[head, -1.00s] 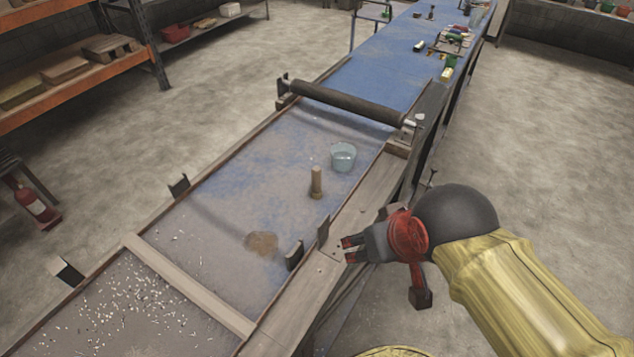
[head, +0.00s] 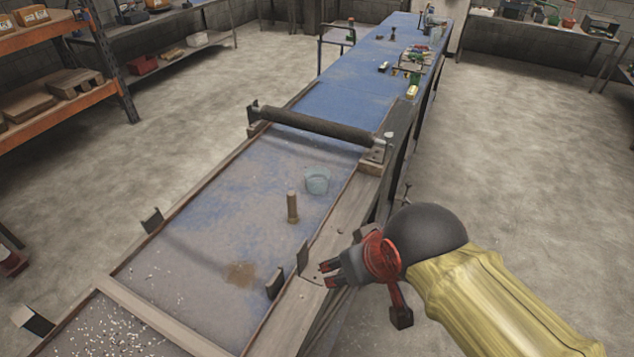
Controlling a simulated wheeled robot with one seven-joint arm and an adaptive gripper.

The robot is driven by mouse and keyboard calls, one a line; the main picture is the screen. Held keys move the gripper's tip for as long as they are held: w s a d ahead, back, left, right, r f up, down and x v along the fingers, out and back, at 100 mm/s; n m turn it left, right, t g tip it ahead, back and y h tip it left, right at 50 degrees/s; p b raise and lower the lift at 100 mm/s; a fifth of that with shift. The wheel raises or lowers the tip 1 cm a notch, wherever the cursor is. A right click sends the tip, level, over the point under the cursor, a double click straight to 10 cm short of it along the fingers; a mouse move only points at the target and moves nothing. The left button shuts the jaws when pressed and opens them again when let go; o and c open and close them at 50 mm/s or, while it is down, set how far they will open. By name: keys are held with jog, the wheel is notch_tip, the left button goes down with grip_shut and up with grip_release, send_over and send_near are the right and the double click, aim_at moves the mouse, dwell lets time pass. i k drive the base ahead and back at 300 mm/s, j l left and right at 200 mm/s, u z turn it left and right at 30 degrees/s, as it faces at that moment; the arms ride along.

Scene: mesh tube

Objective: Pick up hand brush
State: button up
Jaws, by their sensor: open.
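I cannot make out a hand brush for certain. A short upright brown post-like thing (head: 292,208) stands on the blue-grey bench top; I cannot tell whether it is part of a brush. Small items (head: 412,58) lie at the bench's far end, too small to tell apart. My gripper (head: 325,274) is open and empty, with red-marked fingers pointing left. In the picture it is over or beside the bench's right wooden edge, below and right of the brown thing and apart from it.
A dark roller (head: 318,127) crosses the bench. A brown patch (head: 241,274) and scattered white bits (head: 105,335) lie nearer. Upright brackets (head: 303,258) line the edges. Floor (head: 500,160) right of the bench is clear.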

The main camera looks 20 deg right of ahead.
aim_at(292, 217)
jog(key=i+l+u, duration=0.15)
jog(key=l, duration=0.2)
jog(key=i+l+u, duration=0.2)
jog(key=l, duration=0.15)
jog(key=i+l+u, duration=0.15)
jog(key=l, duration=0.25)
jog(key=i+l+u, duration=0.15)
jog(key=l, duration=0.25)
